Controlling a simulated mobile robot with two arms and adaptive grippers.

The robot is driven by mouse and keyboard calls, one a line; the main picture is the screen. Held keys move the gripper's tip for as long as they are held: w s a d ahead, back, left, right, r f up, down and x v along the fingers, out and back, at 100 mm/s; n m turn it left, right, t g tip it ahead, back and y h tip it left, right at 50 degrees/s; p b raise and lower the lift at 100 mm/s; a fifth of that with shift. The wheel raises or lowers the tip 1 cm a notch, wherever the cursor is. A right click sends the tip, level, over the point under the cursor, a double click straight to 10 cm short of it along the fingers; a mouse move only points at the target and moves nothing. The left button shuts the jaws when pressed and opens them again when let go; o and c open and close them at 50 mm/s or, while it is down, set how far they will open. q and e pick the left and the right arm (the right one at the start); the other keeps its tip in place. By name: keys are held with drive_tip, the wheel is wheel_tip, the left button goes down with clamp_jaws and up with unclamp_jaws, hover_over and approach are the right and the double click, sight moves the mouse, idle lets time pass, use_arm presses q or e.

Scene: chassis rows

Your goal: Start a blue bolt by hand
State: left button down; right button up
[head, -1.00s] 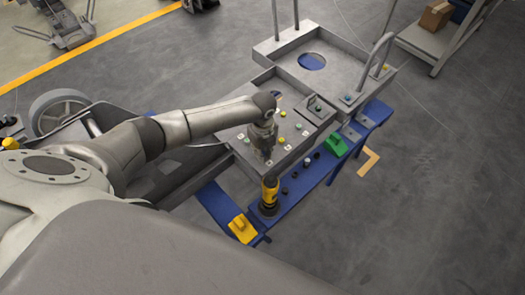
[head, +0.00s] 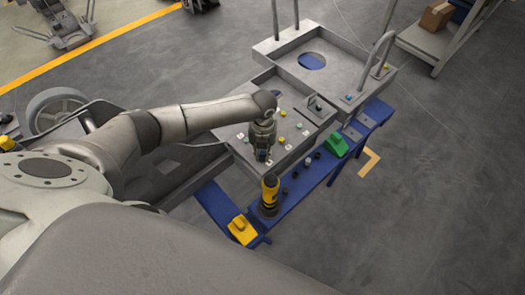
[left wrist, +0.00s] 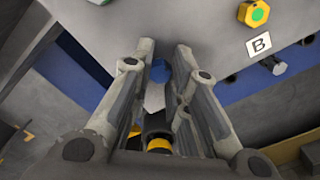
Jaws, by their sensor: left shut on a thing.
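My left gripper (head: 263,157) is over the near part of the grey chassis tray (head: 293,156), close to its front wall. In the left wrist view the fingers (left wrist: 160,62) are closed around a small blue piece, which looks like the head of the blue bolt (left wrist: 160,71). Its lower end and any hole under it are hidden or too small to tell. A bolt with a yellow and green head (left wrist: 257,13) stands on the tray floor beside a label marked B (left wrist: 264,44). My right gripper is not in view.
A yellow and black power tool (head: 270,189) stands upright on the blue bench (head: 302,184), just in front of the tray. Small black parts, a green block (head: 336,145) and a yellow block (head: 242,230) are on the bench. Tall handles (head: 380,52) rise from the farther tray.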

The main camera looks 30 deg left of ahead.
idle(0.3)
use_arm(q)
drive_tip(key=c, duration=1.3)
unclamp_jaws()
wheel_tip(320, 180, up, 12)
drive_tip(key=shift+r, duration=0.1)
